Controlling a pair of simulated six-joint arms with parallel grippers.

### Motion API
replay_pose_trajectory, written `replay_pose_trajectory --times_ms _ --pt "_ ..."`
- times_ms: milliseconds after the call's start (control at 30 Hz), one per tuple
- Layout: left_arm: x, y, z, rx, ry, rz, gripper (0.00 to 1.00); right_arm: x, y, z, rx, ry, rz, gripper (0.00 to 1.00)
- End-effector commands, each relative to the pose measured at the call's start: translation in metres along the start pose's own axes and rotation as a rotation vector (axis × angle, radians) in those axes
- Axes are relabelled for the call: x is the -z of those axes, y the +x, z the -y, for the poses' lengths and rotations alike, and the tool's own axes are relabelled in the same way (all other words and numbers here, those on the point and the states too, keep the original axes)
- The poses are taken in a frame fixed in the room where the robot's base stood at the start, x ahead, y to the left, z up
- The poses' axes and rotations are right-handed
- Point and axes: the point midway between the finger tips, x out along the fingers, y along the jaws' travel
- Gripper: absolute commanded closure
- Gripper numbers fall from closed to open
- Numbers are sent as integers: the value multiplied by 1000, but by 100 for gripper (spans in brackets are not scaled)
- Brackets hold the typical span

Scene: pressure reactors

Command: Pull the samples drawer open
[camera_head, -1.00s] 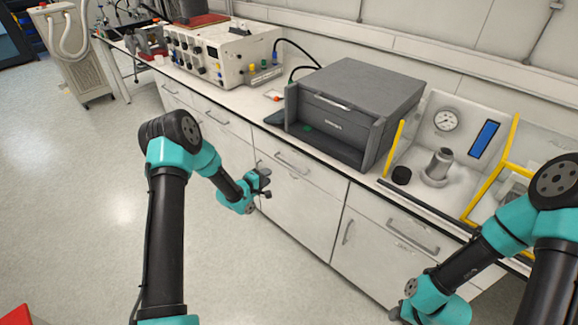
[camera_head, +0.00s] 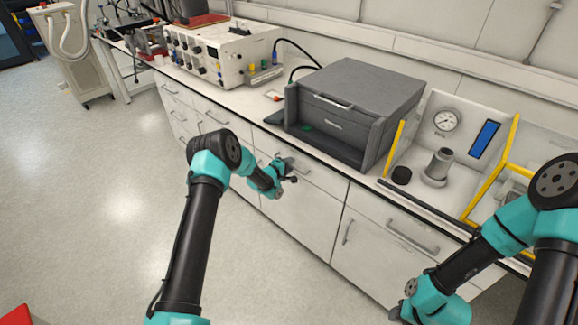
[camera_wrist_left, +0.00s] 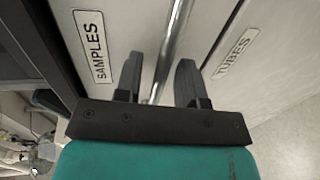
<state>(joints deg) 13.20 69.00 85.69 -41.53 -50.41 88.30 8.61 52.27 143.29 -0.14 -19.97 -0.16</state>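The samples drawer (camera_wrist_left: 125,25) is a white front with a "SAMPLES" label (camera_wrist_left: 90,46) in the left wrist view. Its metal bar handle (camera_wrist_left: 174,40) runs between the two fingers of my left gripper (camera_wrist_left: 158,80), which are apart on either side of it. I cannot tell whether they touch the bar. In the head view my left gripper (camera_head: 288,172) is at the drawer front (camera_head: 318,172) below the grey box and partly covers the handle. The drawer looks closed. My right gripper (camera_head: 400,312) is low at the right, its fingers too small to judge.
A "TUBES" label (camera_wrist_left: 236,53) marks the neighbouring front in the left wrist view. A grey box (camera_head: 352,100), a control unit (camera_head: 220,52) and a gauge stand (camera_head: 445,140) with yellow bars stand on the counter. The floor (camera_head: 110,200) at the left is clear.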

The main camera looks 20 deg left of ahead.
Motion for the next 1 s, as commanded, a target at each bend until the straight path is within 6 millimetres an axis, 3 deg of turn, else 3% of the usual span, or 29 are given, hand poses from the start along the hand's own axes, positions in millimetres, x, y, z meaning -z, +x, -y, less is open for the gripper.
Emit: replay_pose_trajectory --times_ms 267,633,1000 --pt "0 1 0 0 0 0 64 0 0 0 0 0 0 57" --pt "0 1 0 0 0 0 99 0 0 0 0 0 0 57" --pt "0 1 0 0 0 0 100 0 0 0 0 0 0 57"
